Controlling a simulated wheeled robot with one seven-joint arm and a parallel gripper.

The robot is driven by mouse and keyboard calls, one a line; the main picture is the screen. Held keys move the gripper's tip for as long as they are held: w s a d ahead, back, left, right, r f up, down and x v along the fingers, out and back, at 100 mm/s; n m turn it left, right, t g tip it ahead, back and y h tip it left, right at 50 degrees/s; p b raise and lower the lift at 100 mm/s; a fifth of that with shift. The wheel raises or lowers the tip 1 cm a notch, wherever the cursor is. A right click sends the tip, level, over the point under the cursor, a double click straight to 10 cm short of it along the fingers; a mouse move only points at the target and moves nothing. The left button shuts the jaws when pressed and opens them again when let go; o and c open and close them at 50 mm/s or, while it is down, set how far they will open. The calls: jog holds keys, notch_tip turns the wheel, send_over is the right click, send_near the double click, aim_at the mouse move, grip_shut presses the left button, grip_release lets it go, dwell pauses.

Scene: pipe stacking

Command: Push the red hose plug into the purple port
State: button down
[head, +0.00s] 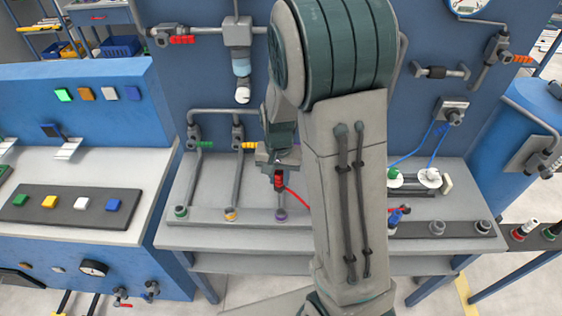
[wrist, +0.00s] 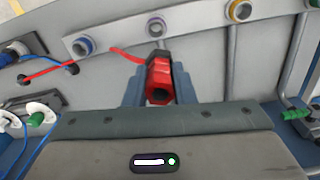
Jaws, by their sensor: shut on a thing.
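My gripper (head: 279,175) is shut on the red hose plug (head: 279,183), above the bench. In the wrist view the red plug (wrist: 159,78) sits between the two fingers of my gripper (wrist: 158,88). The purple port (head: 281,216) is on the bench's front strip, nearer the front edge than the plug in the head view. In the wrist view the purple port (wrist: 156,27) is just beyond the plug, with a visible gap in the picture. Its opening looks empty. The plug's height above the port is hard to judge.
A yellow port (head: 231,214) and a green port (head: 181,212) stand left of the purple one, with grey pipes behind. A red hose (head: 296,196) trails right behind my arm.

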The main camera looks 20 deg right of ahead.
aim_at(281, 192)
jog(key=shift+s+d+r+m, duration=0.1)
jog(key=shift+s+r+m, duration=0.15)
jog(key=shift+r, duration=0.25)
jog(key=shift+s+r+m, duration=0.2)
jog(key=shift+r+m, duration=0.05)
jog(key=shift+r, duration=0.2)
jog(key=shift+s+r+p, duration=0.1)
jog(key=shift+s+p, duration=0.05)
jog(key=shift+p, duration=0.2)
jog(key=shift+s+m, duration=0.1)
jog(key=shift+m, duration=0.2)
notch_tip(281, 192, down, 9)
jog(key=b, duration=0.7)
jog(key=shift+s+f+b, duration=0.1)
jog(key=shift+f+b, duration=1.45)
jog(key=shift+f, duration=0.25)
jog(key=c, duration=1.1)
grip_release()
